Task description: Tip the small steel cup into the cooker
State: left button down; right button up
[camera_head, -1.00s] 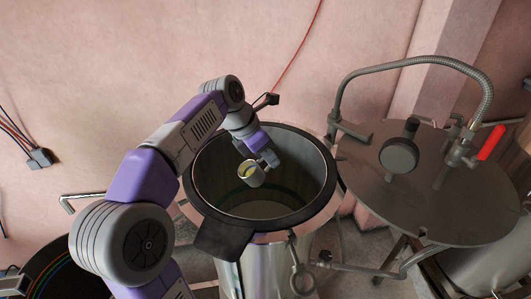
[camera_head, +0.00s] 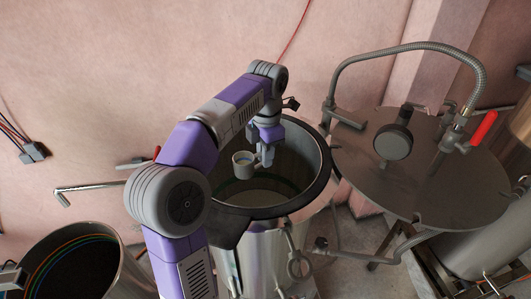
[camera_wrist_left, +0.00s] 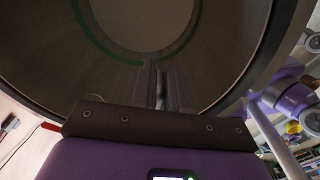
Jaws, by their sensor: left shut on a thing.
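The small steel cup (camera_head: 243,169) is held inside the mouth of the cooker (camera_head: 262,255), below the rim. It looks roughly upright, with its opening facing up. Its inside looks grey; I cannot tell whether anything is in it. My left gripper (camera_head: 263,157) points down into the cooker and is shut on the cup's right side. In the left wrist view my fingers (camera_wrist_left: 160,88) reach over the cooker's inside, where a pale round bottom (camera_wrist_left: 143,22) and a green ring show; I cannot make out the cup there. My right gripper is not in view.
A round steel lid plate (camera_head: 440,180) with a curved hose (camera_head: 440,48) and a red-handled valve (camera_head: 484,128) stands close right of the cooker. Another open steel vessel (camera_head: 125,270) stands at lower left. The wall lies behind.

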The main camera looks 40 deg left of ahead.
pick_arm(q)
jog(key=s+d+r, duration=0.2)
jog(key=d+r, duration=0.2)
jog(key=shift+s+d, duration=0.15)
jog(key=shift+s, duration=0.05)
